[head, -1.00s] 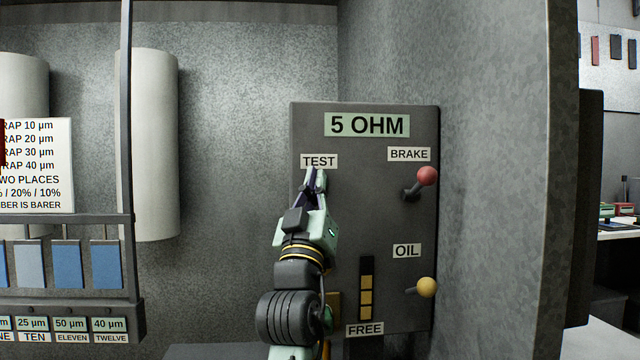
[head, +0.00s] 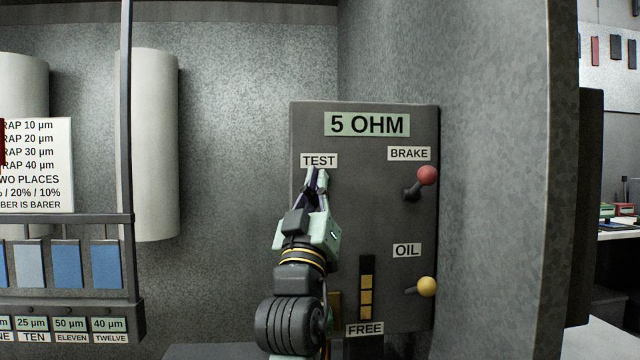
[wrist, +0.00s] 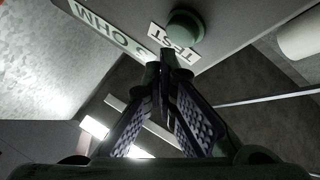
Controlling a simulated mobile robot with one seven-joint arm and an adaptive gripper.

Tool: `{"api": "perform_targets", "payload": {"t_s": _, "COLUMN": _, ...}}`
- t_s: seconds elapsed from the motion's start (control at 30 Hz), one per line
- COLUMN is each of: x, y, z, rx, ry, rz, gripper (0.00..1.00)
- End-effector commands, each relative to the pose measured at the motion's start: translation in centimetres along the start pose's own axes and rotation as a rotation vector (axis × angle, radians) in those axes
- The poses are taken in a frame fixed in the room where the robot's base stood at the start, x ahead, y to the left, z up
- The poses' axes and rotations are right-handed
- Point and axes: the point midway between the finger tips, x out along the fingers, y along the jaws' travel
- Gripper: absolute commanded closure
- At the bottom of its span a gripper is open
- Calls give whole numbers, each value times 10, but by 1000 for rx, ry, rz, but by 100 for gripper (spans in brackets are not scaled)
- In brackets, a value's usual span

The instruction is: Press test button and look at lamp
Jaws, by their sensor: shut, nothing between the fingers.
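A grey panel (head: 380,220) marked "5 OHM" stands on the wall ahead. My gripper (head: 316,174) is shut and empty, with its fingertips just below the TEST label (head: 319,161). In the head view the gripper hides the test button. In the wrist view a round dark green button (wrist: 186,25) sticks out beside the TEST label (wrist: 174,45). The shut fingertips (wrist: 167,58) appear close to the label and button; I cannot tell whether they touch. I cannot make out a test lamp in either view.
A red-knobbed BRAKE lever (head: 426,176) and yellow-knobbed OIL lever (head: 426,287) are on the panel's right side. A strip with yellow squares (head: 366,290) sits above a FREE label. A grey wall (head: 490,190) stands close at right; a rack with blue sheets (head: 105,264) is at left.

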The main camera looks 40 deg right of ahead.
Motion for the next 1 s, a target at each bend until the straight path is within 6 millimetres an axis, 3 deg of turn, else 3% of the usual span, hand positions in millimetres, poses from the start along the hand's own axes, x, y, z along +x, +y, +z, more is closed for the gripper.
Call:
{"api": "perform_targets", "payload": {"t_s": 0.47, "x": -31, "y": 23, "z": -22, "rx": 1, "ry": 0, "rz": 1, "gripper": 100}}
{"api": "perform_targets", "payload": {"t_s": 1.0, "x": -32, "y": 24, "z": -23, "rx": 0, "ry": 0, "rz": 0, "gripper": 100}}
